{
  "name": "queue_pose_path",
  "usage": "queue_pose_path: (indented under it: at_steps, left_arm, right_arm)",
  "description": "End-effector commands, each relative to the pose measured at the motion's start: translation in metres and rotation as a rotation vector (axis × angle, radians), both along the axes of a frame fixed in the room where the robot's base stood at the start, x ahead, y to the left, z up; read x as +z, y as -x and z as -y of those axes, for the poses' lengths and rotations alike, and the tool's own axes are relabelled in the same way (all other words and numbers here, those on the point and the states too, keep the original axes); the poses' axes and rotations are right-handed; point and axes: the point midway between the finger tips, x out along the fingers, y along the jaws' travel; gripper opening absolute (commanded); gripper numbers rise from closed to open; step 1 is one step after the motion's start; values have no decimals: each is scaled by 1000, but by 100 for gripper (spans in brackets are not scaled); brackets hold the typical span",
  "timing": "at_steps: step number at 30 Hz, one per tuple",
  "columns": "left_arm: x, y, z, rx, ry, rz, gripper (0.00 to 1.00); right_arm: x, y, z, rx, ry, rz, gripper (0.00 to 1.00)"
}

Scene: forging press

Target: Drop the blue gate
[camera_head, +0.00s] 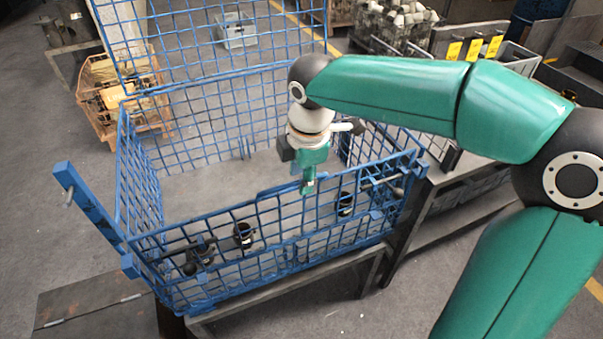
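The blue gate (272,218) looks to be the front mesh panel of a blue wire crate (124,185). It appears upright, with its top edge rising to the right. My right arm reaches in from the right, and its green-tipped gripper (308,186) points down at the middle of the gate's top edge. The fingers are small and overlap the blue rim in the picture. I cannot tell whether they touch it or grip it. My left gripper is not in view.
Several dark parts, one of them here (243,235), show through the front mesh. A blue post (85,204) sticks out at the crate's left corner. A metal table (440,200) stands at the right. A wooden box (115,95) stands at the back left.

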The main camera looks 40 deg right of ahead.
Motion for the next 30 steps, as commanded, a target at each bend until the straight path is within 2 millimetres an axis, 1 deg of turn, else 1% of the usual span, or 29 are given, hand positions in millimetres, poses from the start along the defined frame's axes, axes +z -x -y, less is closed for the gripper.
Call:
queue_pose_path:
  at_steps: [4,5,9,11,12,24,30]
  left_arm:
    - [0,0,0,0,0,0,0]
    - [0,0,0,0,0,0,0]
    - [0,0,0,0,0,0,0]
    - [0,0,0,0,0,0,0]
    - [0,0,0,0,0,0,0]
    - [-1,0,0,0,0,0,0]
    - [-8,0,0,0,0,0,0]
  right_arm:
    - [0,0,0,0,0,0,37]
    - [0,0,0,0,0,0,36]
    - [0,0,0,0,0,0,12]
    - [0,0,0,0,0,0,2]
    - [0,0,0,0,0,0,0]
    - [0,0,-1,1,1,3,0]
    - [-2,-2,-9,16,5,25,0]
